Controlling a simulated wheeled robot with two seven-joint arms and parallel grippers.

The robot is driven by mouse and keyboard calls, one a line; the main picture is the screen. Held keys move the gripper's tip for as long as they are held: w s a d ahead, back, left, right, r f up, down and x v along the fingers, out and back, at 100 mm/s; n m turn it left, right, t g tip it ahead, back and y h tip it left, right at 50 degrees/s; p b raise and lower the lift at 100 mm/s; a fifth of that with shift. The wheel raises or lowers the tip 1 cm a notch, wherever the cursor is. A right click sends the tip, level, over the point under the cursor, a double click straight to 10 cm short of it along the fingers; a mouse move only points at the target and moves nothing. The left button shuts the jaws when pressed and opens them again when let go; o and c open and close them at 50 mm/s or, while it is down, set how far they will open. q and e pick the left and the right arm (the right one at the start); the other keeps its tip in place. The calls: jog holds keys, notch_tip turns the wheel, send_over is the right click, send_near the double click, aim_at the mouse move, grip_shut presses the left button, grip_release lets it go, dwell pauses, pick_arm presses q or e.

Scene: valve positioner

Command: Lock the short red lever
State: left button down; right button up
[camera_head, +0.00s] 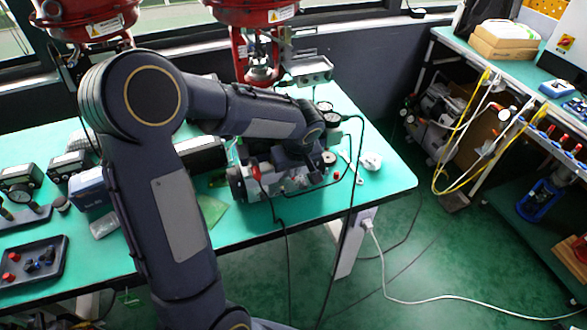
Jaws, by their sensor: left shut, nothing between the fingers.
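The valve positioner (240,185) lies on the green-topped table, with gauges and black cables on it. A small red lever-like part (255,171) shows on its front left side. I cannot tell for sure that this is the short red lever, or how it is set. My left arm reaches across the table from the left. My left gripper (298,160) is shut and empty, at the right part of the positioner. The arm's wrist and the dark housing partly hide its fingertips, and I cannot tell whether they touch anything. My right gripper is out of view.
The table (385,180) has bare room at its right end, beside a small white item (371,161). A black tray (35,262) with red knobs lies at the left. Red actuators (250,12) hang above the back. Cables drop over the front edge.

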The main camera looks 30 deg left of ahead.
pick_arm(q)
jog(key=shift+w+d+f+g+y+b, duration=0.5)
jog(key=shift+g+b, duration=0.1)
jog(key=shift+b, duration=0.4)
jog(key=shift+s+a+r, duration=0.1)
jog(key=shift+a, duration=0.05)
jog(key=shift+s+a+r, duration=0.25)
jog(key=shift+s+a, duration=0.2)
